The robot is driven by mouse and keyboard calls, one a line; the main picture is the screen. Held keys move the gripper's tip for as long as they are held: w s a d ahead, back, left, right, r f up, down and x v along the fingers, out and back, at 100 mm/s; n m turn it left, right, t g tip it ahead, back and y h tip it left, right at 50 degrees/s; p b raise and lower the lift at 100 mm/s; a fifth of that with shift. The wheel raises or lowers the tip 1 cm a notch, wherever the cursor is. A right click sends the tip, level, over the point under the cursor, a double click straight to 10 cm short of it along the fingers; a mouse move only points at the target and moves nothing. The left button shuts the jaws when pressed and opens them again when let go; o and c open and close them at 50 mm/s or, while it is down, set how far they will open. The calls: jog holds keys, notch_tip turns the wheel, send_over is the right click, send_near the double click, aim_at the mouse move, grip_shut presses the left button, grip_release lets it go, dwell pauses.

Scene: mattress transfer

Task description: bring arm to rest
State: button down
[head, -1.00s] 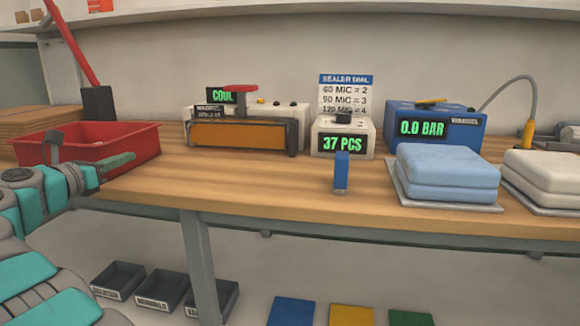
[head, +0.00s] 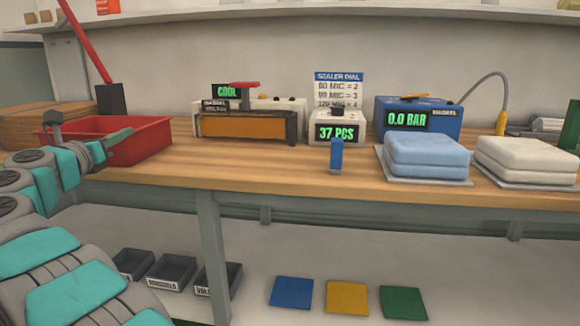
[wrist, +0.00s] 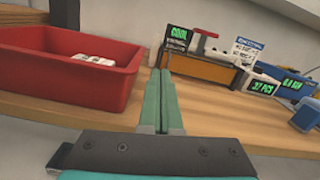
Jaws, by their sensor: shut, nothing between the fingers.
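My gripper (wrist: 159,98) is shut and empty, its two green fingers pressed together in the wrist view. In the head view my gripper (head: 118,137) is at the left, in front of the red bin's right side and above the bench's front edge. My teal and grey arm fills the lower left. The fingers point over the wooden bench (head: 270,177) toward the sealer side.
A red bin (head: 150,147) stands at the left of the bench. Behind are a sealer (head: 245,128), a counter reading 37 PCS (head: 338,129) and a blue pump (head: 420,118). Blue (head: 428,155) and white folded mattresses (head: 528,158) lie at the right. Mid-bench front is mostly clear.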

jog(key=w+d+r+n+y, duration=0.55)
jog(key=r+n+y, duration=0.35)
jog(key=n, duration=0.6)
jog(key=s+d+f+n+g+h, duration=0.1)
jog(key=s+d+f+n+g, duration=0.75)
jog(key=s+d+f, duration=0.6)
jog(key=s+d+f+n+g+h, duration=0.1)
jog(key=s+d+f+n+g, duration=0.5)
jog(key=s+d+f+n, duration=0.85)
jog(key=s+d+f+m+g+h, duration=0.1)
jog(key=s+d+f+g+h, duration=0.1)
jog(key=s+d+f, duration=0.5)
jog(key=s+d+f+m+g+h+p, duration=0.1)
jog(key=s+d+f+g, duration=0.3)
jog(key=s+d, duration=0.6)
jog(key=s+f+h, duration=0.1)
jog(key=s+f, duration=0.1)
jog(key=s, duration=0.1)
jog(key=shift+s+d+f, duration=0.2)
jog(key=shift+d+f, duration=0.15)
jog(key=shift+d, duration=0.05)
